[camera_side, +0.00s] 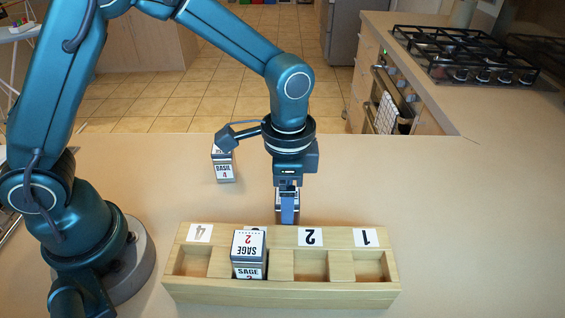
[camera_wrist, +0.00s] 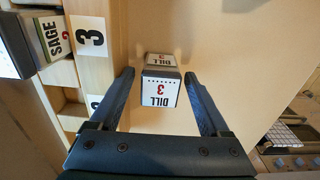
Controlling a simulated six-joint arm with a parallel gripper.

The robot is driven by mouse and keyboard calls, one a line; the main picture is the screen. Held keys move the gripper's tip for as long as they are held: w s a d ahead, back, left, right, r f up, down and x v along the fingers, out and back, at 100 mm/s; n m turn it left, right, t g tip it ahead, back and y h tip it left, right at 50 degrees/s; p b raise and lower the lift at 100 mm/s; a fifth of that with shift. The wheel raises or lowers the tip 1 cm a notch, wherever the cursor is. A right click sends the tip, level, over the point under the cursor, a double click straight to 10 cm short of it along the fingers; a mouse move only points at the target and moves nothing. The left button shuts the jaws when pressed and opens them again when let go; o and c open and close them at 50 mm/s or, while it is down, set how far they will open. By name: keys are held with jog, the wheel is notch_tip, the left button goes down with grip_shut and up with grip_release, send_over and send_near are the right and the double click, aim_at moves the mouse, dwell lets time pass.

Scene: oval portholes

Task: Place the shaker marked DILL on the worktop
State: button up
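The shaker marked DILL (camera_wrist: 160,88), white with a red 3, stands on the worktop (camera_wrist: 220,30) in the wrist view. It sits between the two fingers of my gripper (camera_wrist: 163,88), with a gap visible on each side. My gripper is open around it and does not visibly touch it.
A SAGE shaker (camera_side: 249,250) with a red 2 sits in the rack's second slot from the left; the other slots look empty. Another shaker (camera_side: 223,165) stands on the worktop behind the rack, left of my gripper. The worktop to the right is clear.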

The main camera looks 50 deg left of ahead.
jog(key=shift+r, duration=0.1)
notch_tip(320, 180, up, 11)
jog(key=shift+f, duration=0.1)
jog(key=s+a+r+n+t, duration=0.2)
jog(key=s+a+n+t, duration=0.3)
jog(key=s+a+n, duration=0.3)
jog(key=shift+s+a, duration=0.7)
jog(key=shift+s, duration=0.35)
jog(key=shift+s+a+f+n+t, duration=0.2)
jog(key=shift+s+f+n+t, duration=0.1)
jog(key=shift+n, duration=0.2)
jog(key=shift+c, duration=0.8)
